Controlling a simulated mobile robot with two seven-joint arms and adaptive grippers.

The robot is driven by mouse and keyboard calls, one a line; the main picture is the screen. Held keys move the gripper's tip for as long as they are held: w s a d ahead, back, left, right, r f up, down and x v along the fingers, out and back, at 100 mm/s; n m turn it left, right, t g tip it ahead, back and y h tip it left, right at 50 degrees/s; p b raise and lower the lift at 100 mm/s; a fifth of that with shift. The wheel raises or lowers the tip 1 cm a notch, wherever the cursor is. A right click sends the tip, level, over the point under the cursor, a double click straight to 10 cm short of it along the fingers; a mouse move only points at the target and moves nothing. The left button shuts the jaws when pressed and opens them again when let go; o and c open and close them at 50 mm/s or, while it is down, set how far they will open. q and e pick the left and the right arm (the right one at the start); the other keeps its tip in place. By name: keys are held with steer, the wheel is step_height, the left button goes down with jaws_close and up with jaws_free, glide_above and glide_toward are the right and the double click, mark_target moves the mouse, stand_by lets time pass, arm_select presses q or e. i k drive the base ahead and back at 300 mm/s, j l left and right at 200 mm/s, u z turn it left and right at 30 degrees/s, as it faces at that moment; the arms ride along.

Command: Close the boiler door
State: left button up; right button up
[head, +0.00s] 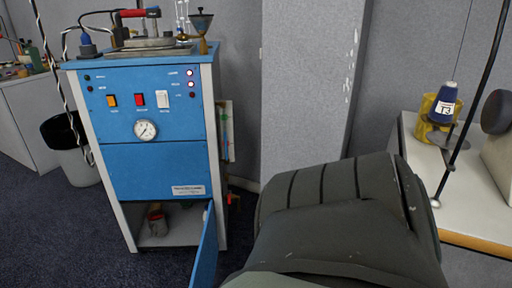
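The boiler (152,125) is a blue and grey cabinet standing on the floor at left of centre in the head view. Its blue door (206,252) at the lower right stands open, swung out toward me and seen nearly edge-on. Its lower part runs out of the bottom of the picture. The open lower compartment (185,226) shows a grey floor and a small red and grey item (157,222) inside. Neither gripper shows. A large dark arm link, which looks like mine, fills the bottom centre to the right of the door and hides the floor there.
A grey pillar (308,80) rises behind the boiler to the right. At right, a white table (432,160) holds a blue thread cone (445,103). An iron (140,35) sits on the boiler. Dark carpet (70,230) is clear at lower left.

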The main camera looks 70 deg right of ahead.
mark_target(203, 276)
steer(key=z, duration=1.7)
